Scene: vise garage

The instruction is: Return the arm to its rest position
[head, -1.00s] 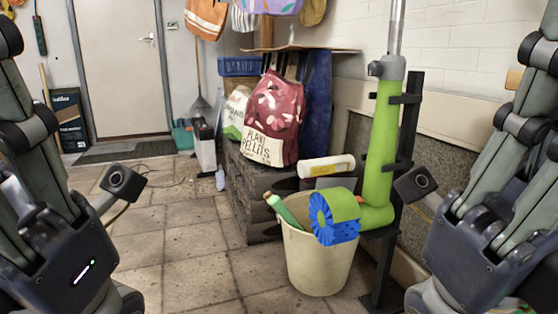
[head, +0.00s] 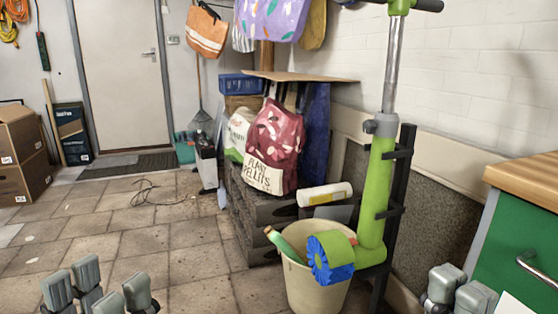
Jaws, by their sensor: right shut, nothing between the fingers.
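Both my grippers are low in the head view, with only the grey finger parts showing. My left gripper (head: 99,288) is at the lower left over the tiled floor. Its fingers stand apart with a gap between them and nothing in it. My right gripper (head: 460,289) is at the lower right, in front of the green cabinet. Its fingers are together and hold nothing. The upper arm links are out of view.
A green cabinet (head: 520,245) with a wooden top is at right. Cardboard boxes (head: 22,155) are at far left.

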